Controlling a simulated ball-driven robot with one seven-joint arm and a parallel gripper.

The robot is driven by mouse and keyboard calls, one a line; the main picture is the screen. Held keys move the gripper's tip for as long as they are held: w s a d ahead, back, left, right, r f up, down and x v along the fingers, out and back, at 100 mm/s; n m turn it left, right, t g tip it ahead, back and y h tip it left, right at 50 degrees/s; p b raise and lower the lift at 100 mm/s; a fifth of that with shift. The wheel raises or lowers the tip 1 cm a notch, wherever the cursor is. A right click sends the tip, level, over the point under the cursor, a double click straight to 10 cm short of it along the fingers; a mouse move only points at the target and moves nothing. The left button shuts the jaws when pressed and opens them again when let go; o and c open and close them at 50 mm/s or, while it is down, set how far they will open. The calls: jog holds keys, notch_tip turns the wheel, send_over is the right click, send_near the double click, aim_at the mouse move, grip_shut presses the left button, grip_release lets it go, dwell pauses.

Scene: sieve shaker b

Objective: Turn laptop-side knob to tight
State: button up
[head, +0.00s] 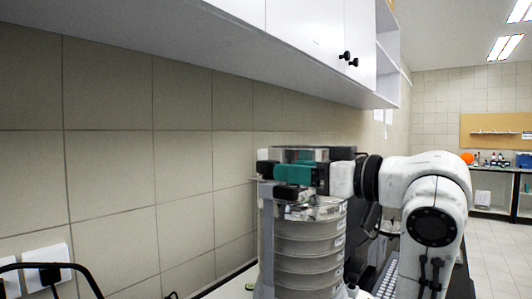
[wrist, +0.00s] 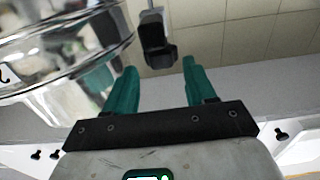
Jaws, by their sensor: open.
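In the wrist view a black knob (wrist: 158,50) on a grey rod stands just past and between the teal fingertips of my gripper (wrist: 160,72). The fingers are apart with a gap on both sides of the knob; neither appears to touch it. In the head view my gripper (head: 293,174) is at the top of the sieve shaker, over its stack of sieves (head: 303,248). I cannot tell for sure which black part there is the knob. The shaker's shiny metal lid or rim (wrist: 65,65) fills the left of the wrist view, close to the left finger.
A laptop keyboard (head: 386,282) shows on the bench right of the shaker, partly behind my arm. White wall cabinets (head: 310,35) hang above. The tiled wall (head: 110,140) runs behind at left. A socket (head: 48,268) with a black cable is at lower left.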

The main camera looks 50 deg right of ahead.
aim_at(267, 168)
jog(key=p, duration=0.1)
jog(key=w+p, duration=0.1)
jog(key=p, duration=0.1)
jog(key=shift+w+r, duration=0.25)
jog(key=shift+w+a+f+p, duration=0.1)
jog(key=shift+w+f+p, duration=0.05)
jog(key=shift+w, duration=1.25)
jog(key=shift+w+a+f+p, duration=0.1)
jog(key=shift+w+p, duration=0.05)
jog(key=shift+w, duration=1.2)
jog(key=shift+c, duration=0.5)
jog(key=c, duration=0.6)
